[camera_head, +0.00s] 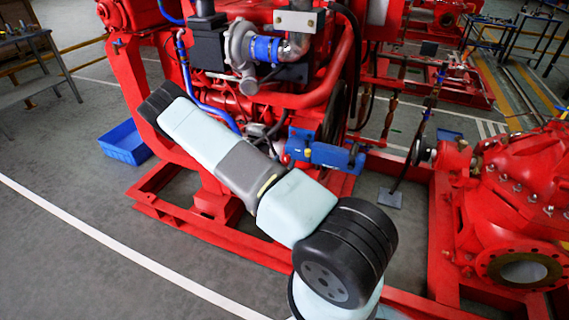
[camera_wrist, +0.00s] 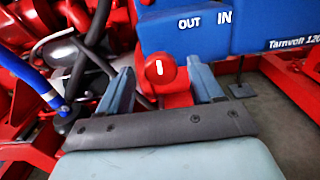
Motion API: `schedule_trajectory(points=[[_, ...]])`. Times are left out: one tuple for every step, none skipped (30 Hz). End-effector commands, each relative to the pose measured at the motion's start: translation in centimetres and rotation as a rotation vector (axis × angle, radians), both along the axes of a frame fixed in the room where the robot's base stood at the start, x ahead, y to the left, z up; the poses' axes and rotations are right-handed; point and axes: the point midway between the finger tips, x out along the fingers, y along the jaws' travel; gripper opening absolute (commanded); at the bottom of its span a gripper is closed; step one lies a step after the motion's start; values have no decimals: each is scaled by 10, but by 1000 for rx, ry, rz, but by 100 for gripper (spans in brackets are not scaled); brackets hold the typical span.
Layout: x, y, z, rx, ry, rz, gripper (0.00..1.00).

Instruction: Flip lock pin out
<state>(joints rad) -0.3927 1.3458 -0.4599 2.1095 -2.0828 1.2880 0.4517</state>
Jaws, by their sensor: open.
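A blue unit (camera_wrist: 190,38) with white OUT and IN labels fills the upper right of the wrist view. Below it is a red knob (camera_wrist: 160,73) with a short white mark, which I take to be the lock pin part; the mark sits below and left of OUT. My gripper (camera_wrist: 161,68) is open, one finger on each side of the red knob, with visible gaps. Whether the fingertips reach past it in depth I cannot tell. In the head view the blue unit (camera_head: 325,153) shows beyond my arm; my gripper is hidden there.
The red engine (camera_head: 300,85) with its turbocharger (camera_head: 245,55) stands behind the blue unit. A blue hose (camera_wrist: 30,75) and dark cables run close to the left finger. A red pump (camera_head: 525,190) stands at right; a blue bin (camera_head: 125,143) lies on the floor at left.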

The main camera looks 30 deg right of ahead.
Motion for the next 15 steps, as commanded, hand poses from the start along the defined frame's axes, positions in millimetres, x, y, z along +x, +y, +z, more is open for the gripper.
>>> schedule_trajectory(points=[[1, -1, 0, 0, 0, 0, 66], [1, -2, 0, 0, 0, 0, 66], [1, -2, 0, 0, 0, 0, 66], [1, -2, 0, 0, 0, 0, 66], [1, -2, 0, 0, 0, 0, 66], [1, -2, 0, 0, 0, 0, 66], [1, -2, 0, 0, 0, 0, 66], [1, -2, 0, 0, 0, 0, 66], [1, -2, 0, 0, 0, 0, 66], [1, -2, 0, 0, 0, 0, 64], [1, -2, 0, 0, 0, 0, 61], [1, -2, 0, 0, 0, 0, 57], [1, -2, 0, 0, 0, 0, 54], [1, -2, 0, 0, 0, 0, 51], [1, -2, 0, 0, 0, 0, 48]])
